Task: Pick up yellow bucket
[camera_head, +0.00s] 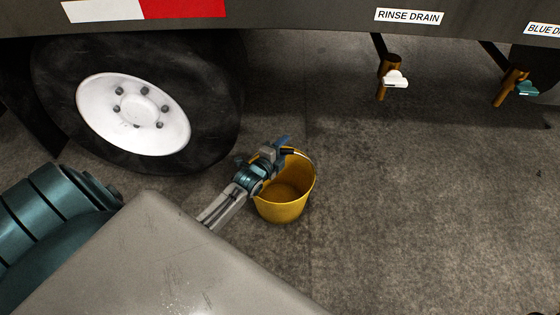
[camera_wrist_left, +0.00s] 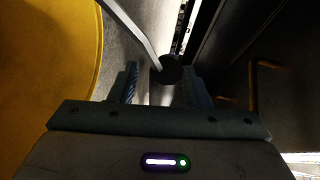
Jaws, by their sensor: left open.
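A yellow bucket (camera_head: 284,208) stands upright on the floor near the wheel, its inside visible from above. My left gripper (camera_head: 279,148) is at the bucket's rim on the upper left side, covering part of the rim. In the left wrist view the bucket (camera_wrist_left: 45,65) fills the left side. The open left gripper (camera_wrist_left: 160,88) has its fingers on either side of the dark grip of the bucket's handle (camera_wrist_left: 169,72). A metal handle rod runs from the upper left to this grip. Contact with the fingers is not clear. My right gripper is not in view.
A large black tyre with a white hub (camera_head: 133,113) is close at the left. A vehicle's side panel (camera_head: 300,17) overhangs the back. A drain valve with a white handle (camera_head: 394,79) and one with a teal handle (camera_head: 526,89) hang at right. The floor right of the bucket is clear.

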